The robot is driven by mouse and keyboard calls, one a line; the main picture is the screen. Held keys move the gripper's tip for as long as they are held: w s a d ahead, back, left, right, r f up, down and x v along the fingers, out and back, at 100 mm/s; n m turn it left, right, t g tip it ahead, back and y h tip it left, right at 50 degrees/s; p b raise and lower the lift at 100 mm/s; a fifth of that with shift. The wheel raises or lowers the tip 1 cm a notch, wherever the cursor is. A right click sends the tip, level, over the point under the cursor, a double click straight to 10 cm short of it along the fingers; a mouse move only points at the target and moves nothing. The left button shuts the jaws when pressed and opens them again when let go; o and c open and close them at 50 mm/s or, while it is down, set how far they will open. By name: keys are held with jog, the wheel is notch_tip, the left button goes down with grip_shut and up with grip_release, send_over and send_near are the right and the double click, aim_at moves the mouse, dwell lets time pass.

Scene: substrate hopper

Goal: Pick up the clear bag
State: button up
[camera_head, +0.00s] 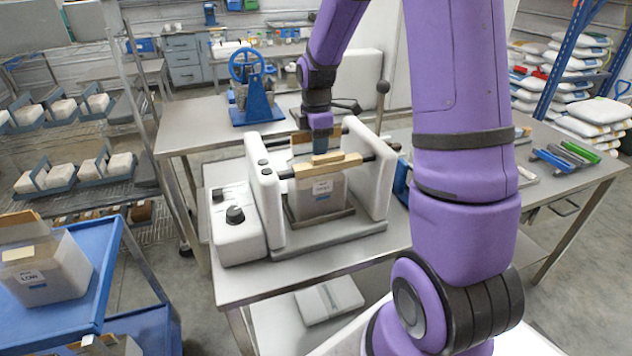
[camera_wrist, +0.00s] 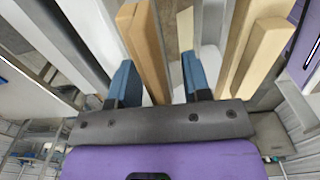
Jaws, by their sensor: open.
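A cloudy, see-through bag (camera_head: 318,197) with a small label stands upright between the white side walls of the bench machine (camera_head: 262,205). Wooden bars (camera_head: 325,166) lie across its top and hide its upper edge. My gripper (camera_head: 320,148) is right above these bars, pointing down. In the wrist view its two blue fingers (camera_wrist: 157,75) are apart, with a wooden bar (camera_wrist: 148,45) showing between them. I cannot tell whether the fingers touch anything. A similar labelled bag (camera_head: 48,270) with a tan top sits on the blue cart at the left.
The machine stands on a steel table (camera_head: 190,125). A blue hand-wheel press (camera_head: 250,90) is behind it. Blue and green tools (camera_head: 565,155) lie at the table's right. Wire shelves (camera_head: 75,200) with several bagged blocks stand left. The machine's white walls close in both sides of the gripper.

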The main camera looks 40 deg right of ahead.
grip_shut()
jog(key=shift+r, duration=0.1)
dwell(0.4)
